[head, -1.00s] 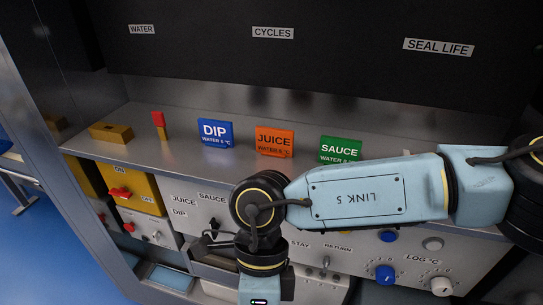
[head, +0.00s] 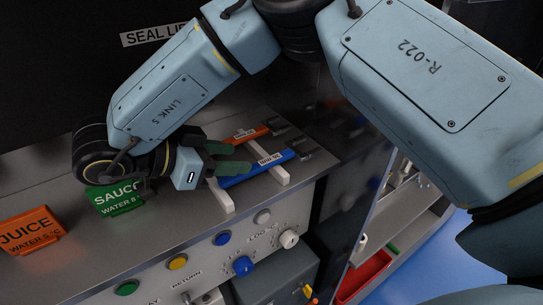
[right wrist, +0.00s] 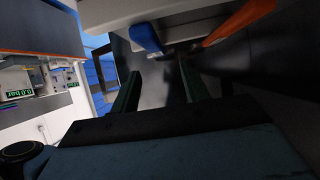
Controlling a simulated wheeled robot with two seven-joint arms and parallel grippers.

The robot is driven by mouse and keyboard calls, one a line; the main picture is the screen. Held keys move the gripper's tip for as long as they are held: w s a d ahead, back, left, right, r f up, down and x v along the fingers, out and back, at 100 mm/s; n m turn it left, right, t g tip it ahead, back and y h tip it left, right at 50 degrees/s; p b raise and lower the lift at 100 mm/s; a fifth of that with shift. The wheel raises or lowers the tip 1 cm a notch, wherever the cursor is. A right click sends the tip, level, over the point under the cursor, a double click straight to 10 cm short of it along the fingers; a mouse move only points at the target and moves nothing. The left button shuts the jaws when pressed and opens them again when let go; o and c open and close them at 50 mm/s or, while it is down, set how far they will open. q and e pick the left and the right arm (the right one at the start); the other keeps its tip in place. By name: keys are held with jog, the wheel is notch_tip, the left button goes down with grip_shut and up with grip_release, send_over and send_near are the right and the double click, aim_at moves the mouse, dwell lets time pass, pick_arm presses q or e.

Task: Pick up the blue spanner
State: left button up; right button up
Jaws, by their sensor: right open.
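The blue spanner (head: 243,176) lies across pale rests on the grey shelf; its grey head points to the back right. Its blue end also shows in the right wrist view (right wrist: 145,36), beyond the fingertips. My right gripper (head: 241,158) is open and empty, with its dark green fingers at the spanner's handle end; in the head view they overlap the handle. The right wrist view shows the two fingers (right wrist: 158,70) apart with nothing between them. Whether a finger touches the spanner I cannot tell. My left gripper is out of view.
An orange spanner (head: 246,135) lies just behind the blue one, also visible in the right wrist view (right wrist: 240,22). A green SAUCE block (head: 118,202) and orange JUICE block (head: 30,232) stand left. Knobs line the front panel (head: 215,262) below.

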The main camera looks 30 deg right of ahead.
aim_at(270, 160)
jog(key=shift+w+d+f, duration=0.15)
jog(key=shift+d+f, duration=0.15)
jog(key=shift+d, duration=0.25)
jog(key=shift+s+d+f+p, duration=0.1)
jog(key=shift+d+f+p, duration=0.15)
jog(key=shift+d, duration=0.15)
jog(key=shift+s+d+f+p, duration=0.1)
jog(key=shift+d+p, duration=0.1)
jog(key=shift+d, duration=0.2)
jog(key=p+x, duration=0.1)
jog(key=x, duration=0.2)
jog(key=shift+d+f, duration=0.15)
jog(key=shift+d, duration=0.2)
jog(key=shift+d+f, duration=0.1)
jog(key=shift+d, duration=0.05)
jog(key=shift+c, duration=0.6)
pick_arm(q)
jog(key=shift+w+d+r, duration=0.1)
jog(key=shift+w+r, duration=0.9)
pick_arm(e)
grip_shut()
